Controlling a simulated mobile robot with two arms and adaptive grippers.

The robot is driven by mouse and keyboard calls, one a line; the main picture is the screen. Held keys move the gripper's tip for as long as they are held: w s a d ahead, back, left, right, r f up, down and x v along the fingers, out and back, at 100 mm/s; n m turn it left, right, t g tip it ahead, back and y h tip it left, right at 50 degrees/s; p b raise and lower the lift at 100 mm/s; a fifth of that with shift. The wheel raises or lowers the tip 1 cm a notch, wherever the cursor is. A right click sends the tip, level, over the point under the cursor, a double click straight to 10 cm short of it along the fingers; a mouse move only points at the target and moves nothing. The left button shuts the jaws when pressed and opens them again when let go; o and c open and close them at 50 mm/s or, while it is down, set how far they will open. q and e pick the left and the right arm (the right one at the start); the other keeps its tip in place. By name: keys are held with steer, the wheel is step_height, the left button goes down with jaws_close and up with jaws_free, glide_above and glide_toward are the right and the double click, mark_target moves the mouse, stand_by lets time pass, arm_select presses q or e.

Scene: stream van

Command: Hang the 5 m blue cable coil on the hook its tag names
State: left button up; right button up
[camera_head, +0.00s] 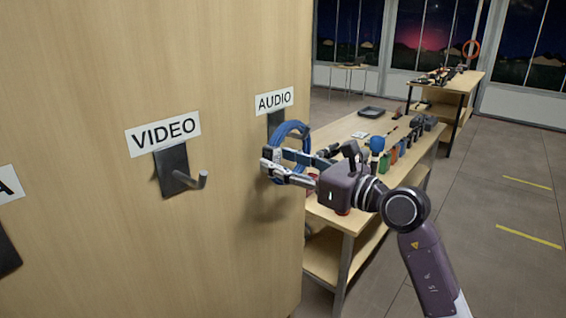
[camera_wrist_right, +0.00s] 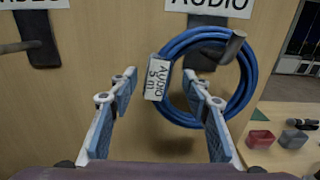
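The blue cable coil (camera_wrist_right: 242,95) is against the wooden panel below the AUDIO label (camera_head: 274,101). Its white tag (camera_wrist_right: 157,79) reads "AUDIO 5 m". In the right wrist view the top of the coil passes behind the upturned tip of the AUDIO hook (camera_wrist_right: 233,46), so it appears to hang on it. The coil also shows in the head view (camera_head: 291,127), partly hidden by my right gripper. My right gripper (camera_wrist_right: 160,88) is open, its fingers apart, with the tag and the coil's left side between or just beyond the fingertips. My left gripper is out of view.
The VIDEO hook (camera_head: 190,180) to the left is empty. Another label (camera_head: 8,190), cut off, is at the far left. A wooden table (camera_head: 345,212) with several small items stands right of the panel, below my right arm. A second table (camera_head: 455,88) stands farther back.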

steer(key=shift+f, duration=0.2)
steer(key=shift+s+d, duration=0.1)
steer(key=shift+d, duration=0.2)
steer(key=b+v, duration=0.3)
steer(key=v, duration=1.6)
steer(key=shift+s+r+b, duration=0.2)
steer(key=shift+b, duration=0.1)
steer(key=shift+d, duration=0.1)
